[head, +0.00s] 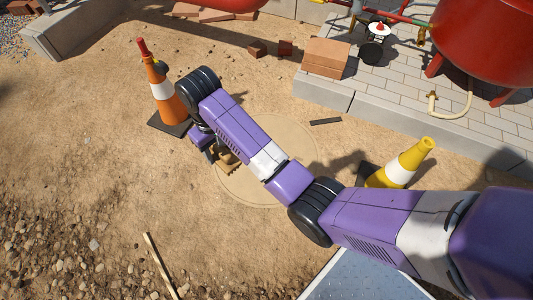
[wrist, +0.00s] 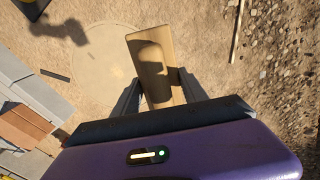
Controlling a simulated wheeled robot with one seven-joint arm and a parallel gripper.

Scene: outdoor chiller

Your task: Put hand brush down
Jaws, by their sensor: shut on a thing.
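The hand brush (wrist: 150,58) has a tan wooden back and sits between the two fingers of my gripper (wrist: 156,88) in the wrist view. My gripper is shut on it. In the head view the brush (head: 229,163) shows as a small tan piece beside my gripper (head: 215,155), partly hidden by my arm. It is over the sandy ground near the left edge of a pale round patch (head: 240,190). I cannot tell whether the brush touches the ground. Its bristles are not clearly visible.
An orange-and-white cone (head: 163,92) stands just left of my gripper. A yellow-and-white cone (head: 402,165) is to the right. A dark flat strip (head: 325,121) lies beyond the patch. Bricks (head: 325,57) sit on the paved edge. Open sand lies left and below, with gravel lower left.

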